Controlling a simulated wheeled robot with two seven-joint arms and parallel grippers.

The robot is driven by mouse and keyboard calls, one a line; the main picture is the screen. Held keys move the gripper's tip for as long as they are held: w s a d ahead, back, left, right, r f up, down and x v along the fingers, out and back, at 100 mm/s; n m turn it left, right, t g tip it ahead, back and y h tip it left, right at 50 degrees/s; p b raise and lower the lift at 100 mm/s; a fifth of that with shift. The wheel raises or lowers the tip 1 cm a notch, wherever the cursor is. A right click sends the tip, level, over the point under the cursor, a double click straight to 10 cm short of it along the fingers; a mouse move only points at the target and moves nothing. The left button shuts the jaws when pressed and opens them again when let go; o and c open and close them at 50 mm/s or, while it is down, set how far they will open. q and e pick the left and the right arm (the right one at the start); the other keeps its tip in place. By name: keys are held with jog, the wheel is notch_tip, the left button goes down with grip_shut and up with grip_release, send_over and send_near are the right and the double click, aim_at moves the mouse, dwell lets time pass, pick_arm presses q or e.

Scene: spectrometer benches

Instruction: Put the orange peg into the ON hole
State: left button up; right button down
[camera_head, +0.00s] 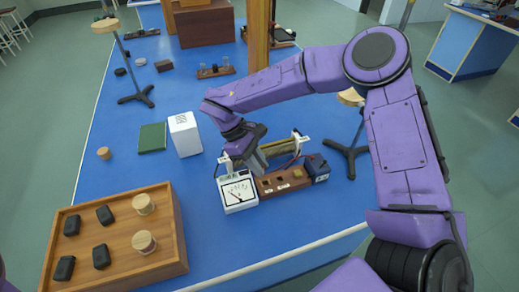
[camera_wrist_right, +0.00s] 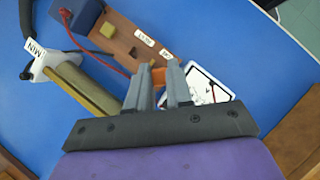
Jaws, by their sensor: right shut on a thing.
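My right gripper (camera_head: 259,166) is over the left end of the brown wooden switch board (camera_head: 284,189), close to the white meter (camera_head: 237,193). In the right wrist view the gripper (camera_wrist_right: 158,75) is shut on the orange peg (camera_wrist_right: 159,76), which shows between the fingers. The peg's lower end is hidden, so I cannot tell whether it is in a hole. The board (camera_wrist_right: 122,38) has a dark hole (camera_wrist_right: 135,53), a yellowish block and small white labels, too blurred to read surely. My left gripper is out of view.
A dark blue box (camera_head: 317,168) stands at the board's right end. A coil (camera_head: 279,149) lies behind the board. A wooden tray (camera_head: 179,232) with black and wooden pieces is front left. A white box (camera_head: 185,135) and a green book (camera_head: 152,138) stand left of my arm.

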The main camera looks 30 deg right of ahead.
jog(key=n, duration=0.1)
jog(key=d+n+t+h, duration=0.1)
jog(key=n, duration=0.2)
jog(key=shift+w+d+f+h+p, duration=0.1)
jog(key=shift+w+d+h+p, duration=0.15)
jog(key=shift+h+p, duration=0.15)
jog(key=f, duration=0.1)
jog(key=f+b, duration=0.1)
jog(key=f, duration=0.1)
jog(key=shift+s+t+b, duration=0.3)
jog(key=shift+b, duration=0.1)
jog(key=shift+s+f+b, duration=0.15)
jog(key=shift+f+b, duration=0.65)
jog(key=shift+f, duration=0.15)
jog(key=shift+f+b, duration=0.45)
jog(key=shift+f, duration=0.05)
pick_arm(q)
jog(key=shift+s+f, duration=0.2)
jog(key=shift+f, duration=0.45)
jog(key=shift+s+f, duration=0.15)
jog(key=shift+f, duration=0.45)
pick_arm(e)
jog(key=shift+r, duration=0.1)
jog(key=c, duration=0.9)
grip_release()
jog(key=shift+c, duration=0.2)
